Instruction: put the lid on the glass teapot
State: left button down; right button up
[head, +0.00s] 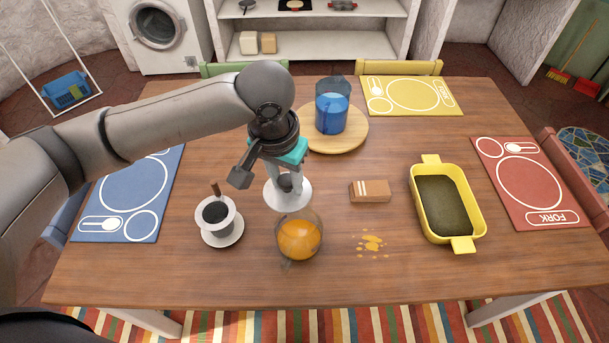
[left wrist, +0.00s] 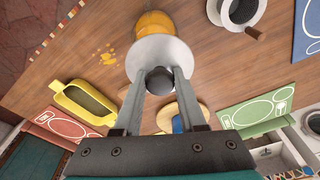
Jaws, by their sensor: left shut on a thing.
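The glass teapot (head: 299,240) holds orange liquid and stands near the front middle of the table, its top uncovered. The lid (head: 278,203) is a white disc with a dark knob. My left gripper (head: 287,183) is shut on the knob and holds the lid just behind the teapot, apart from its opening. In the left wrist view the knob (left wrist: 159,80) sits between the fingertips, and the lid (left wrist: 172,52) hides part of the teapot (left wrist: 155,22). The lid's exact height above the table is hard to tell. My right gripper is not in view.
A cup of dark liquid (head: 216,212) on a saucer stands left of the teapot. A brown box (head: 370,191), an orange spill (head: 370,243) and a yellow dish (head: 475,207) are to its right. A blue jug (head: 331,108) stands on a round board (head: 352,138) behind.

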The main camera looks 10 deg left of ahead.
aim_at(298, 204)
pick_arm(q)
jog(key=f+m+p, duration=0.1)
jog(key=w+d+f+m+p, duration=0.1)
jog(key=p, duration=0.1)
jog(key=f+m+p, duration=0.1)
jog(key=f+p, duration=0.1)
jog(key=shift+w+d+f, duration=0.1)
jog(key=shift+w+d, duration=0.1)
jog(key=shift+w, duration=0.05)
jog(key=shift+f+m, duration=0.3)
jog(key=shift+f, duration=0.3)
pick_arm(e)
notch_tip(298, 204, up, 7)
pick_arm(q)
jog(key=shift+f+b, duration=2.7)
jog(key=shift+f, duration=0.25)
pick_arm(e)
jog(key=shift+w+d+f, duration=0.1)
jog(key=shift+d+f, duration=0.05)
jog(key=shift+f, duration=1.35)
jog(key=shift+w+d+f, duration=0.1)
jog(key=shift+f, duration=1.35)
pick_arm(q)
jog(key=shift+p, duration=1.05)
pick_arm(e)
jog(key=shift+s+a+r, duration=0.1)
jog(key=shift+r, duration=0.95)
